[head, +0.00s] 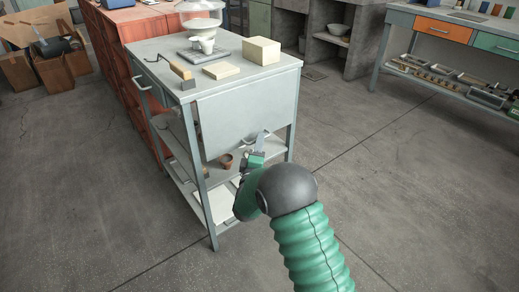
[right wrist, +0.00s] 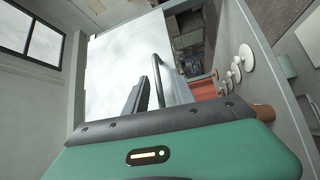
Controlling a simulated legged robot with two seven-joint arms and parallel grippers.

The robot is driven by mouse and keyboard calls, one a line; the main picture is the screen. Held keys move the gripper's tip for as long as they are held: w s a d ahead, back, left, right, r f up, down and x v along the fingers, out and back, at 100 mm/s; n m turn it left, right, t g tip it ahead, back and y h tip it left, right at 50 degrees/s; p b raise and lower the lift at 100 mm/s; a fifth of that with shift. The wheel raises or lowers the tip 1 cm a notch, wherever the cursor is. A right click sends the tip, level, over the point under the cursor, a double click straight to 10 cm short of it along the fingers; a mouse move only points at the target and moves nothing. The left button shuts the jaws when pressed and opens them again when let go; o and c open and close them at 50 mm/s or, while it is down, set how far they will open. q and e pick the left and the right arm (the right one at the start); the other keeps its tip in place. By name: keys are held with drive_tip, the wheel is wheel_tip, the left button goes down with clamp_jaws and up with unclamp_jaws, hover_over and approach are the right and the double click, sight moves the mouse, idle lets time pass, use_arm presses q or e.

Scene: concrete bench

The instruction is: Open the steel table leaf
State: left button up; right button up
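The steel table leaf (head: 250,112) is a plain grey panel. In the head view it hangs down from the near edge of the steel table (head: 221,88). My right gripper (head: 260,143) is in front of the leaf's lower edge, toward its right side, with a pale finger pointing up. I cannot tell whether it touches the leaf. In the right wrist view the dark and grey fingers (right wrist: 152,85) stand close together before a large pale panel. My left gripper is not in view.
The tabletop holds a cream block (head: 262,50), a flat slab (head: 220,70), a wooden-handled tool (head: 183,74) and a scale with a bowl (head: 203,45). A brown pot (head: 226,161) stands on the shelf below. The concrete floor (head: 400,190) to the right is clear.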

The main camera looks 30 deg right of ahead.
drive_tip(key=shift+w+d+r, duration=0.1)
drive_tip(key=shift+w+d, duration=0.05)
drive_tip(key=shift+w, duration=0.05)
drive_tip(key=shift+c, duration=0.4)
clamp_jaws()
idle(0.9)
